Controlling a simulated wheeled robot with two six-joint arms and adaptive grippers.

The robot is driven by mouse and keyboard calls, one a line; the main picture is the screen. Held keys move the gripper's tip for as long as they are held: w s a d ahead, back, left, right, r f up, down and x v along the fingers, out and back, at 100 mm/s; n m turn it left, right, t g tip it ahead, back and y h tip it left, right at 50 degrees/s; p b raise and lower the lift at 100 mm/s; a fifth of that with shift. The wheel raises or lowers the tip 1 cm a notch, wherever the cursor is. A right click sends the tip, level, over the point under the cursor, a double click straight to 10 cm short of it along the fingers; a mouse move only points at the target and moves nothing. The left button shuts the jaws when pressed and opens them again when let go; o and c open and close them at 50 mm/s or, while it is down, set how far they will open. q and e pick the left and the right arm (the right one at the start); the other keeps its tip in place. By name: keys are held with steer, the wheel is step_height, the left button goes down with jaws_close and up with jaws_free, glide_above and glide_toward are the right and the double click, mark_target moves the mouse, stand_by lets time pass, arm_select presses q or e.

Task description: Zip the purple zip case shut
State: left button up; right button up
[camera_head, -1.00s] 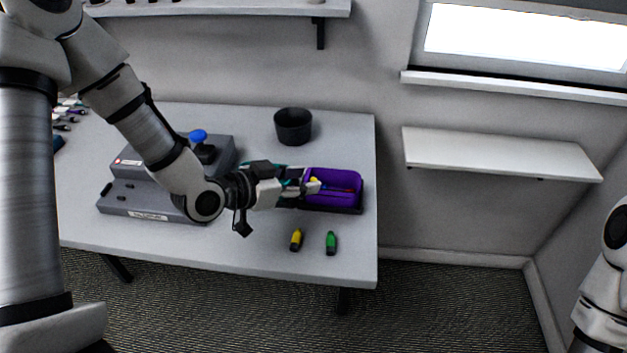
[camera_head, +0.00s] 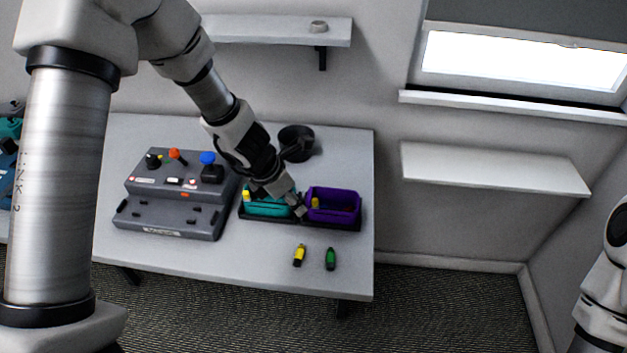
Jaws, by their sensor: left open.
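The purple zip case (camera_head: 345,214) stands in the right part of a dark tray (camera_head: 310,223) on the table, with its top open. A yellow-tipped piece (camera_head: 316,203) shows inside it, and the rest of its contents is dim. My left gripper (camera_head: 301,209) points down at the case's left side, between it and the teal case (camera_head: 265,208). The gripper is open with nothing seen in it. Whether it touches the purple case I cannot tell. The zip pull is too small to make out. My right gripper is out of view; only part of my right arm shows at the right edge.
A yellow connector (camera_head: 299,256) and a green connector (camera_head: 330,259) lie in front of the tray. A grey device with knobs (camera_head: 170,215) stands at left. A black round bowl (camera_head: 297,140) stands behind, partly under my left arm.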

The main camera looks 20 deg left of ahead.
mark_target(315, 200)
arm_select(q)
step_height(315, 200, up, 5)
steer(key=w+d+p, duration=0.2)
steer(key=p, duration=0.1)
steer(key=shift+n+y, duration=0.3)
steer(key=b+x, duration=0.1)
steer(key=x, duration=0.2)
steer(key=b+x, duration=0.2)
steer(key=x, duration=0.2)
steer(key=shift+a+f, duration=0.2)
steer(key=shift+f, duration=0.05)
steer(key=shift+w+d+f+b, duration=0.15)
steer(key=shift+w+f+b, duration=0.05)
steer(key=shift+f+b, duration=0.1)
steer(key=shift+s+r, duration=0.1)
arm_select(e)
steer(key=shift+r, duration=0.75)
